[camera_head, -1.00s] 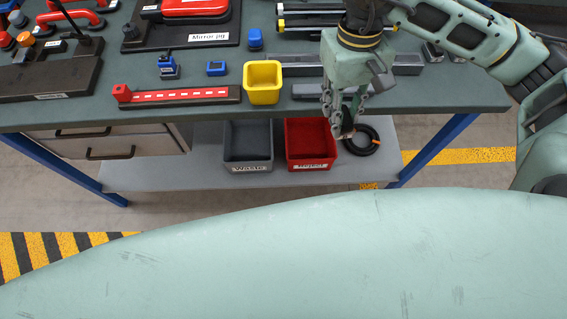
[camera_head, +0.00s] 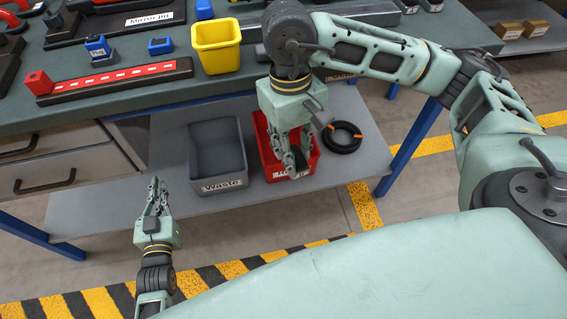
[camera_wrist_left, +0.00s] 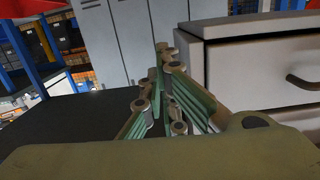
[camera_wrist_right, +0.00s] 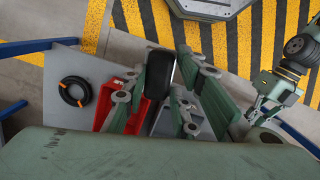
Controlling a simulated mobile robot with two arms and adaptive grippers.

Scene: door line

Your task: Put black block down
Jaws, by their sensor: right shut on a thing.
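My right gripper (camera_head: 293,168) is shut on the black block (camera_wrist_right: 157,75), which shows between its fingers in the right wrist view. In the head view the gripper points down in front of and over the red bin (camera_head: 266,150), hiding part of the bin and its label. The block is hard to make out there. The red bin also shows partly behind the fingers in the right wrist view (camera_wrist_right: 112,92). My left gripper (camera_head: 157,190) is empty, its fingertips together, low in front of the shelf at the left; its fingers also show in the left wrist view (camera_wrist_left: 162,70).
A grey bin labelled Waste (camera_head: 217,160) stands on the lower shelf (camera_head: 165,185) beside the red bin. A coiled black cable (camera_head: 343,137) lies to the right. On the bench above are a yellow bin (camera_head: 217,45) and a dark bar with a red strip (camera_head: 110,80).

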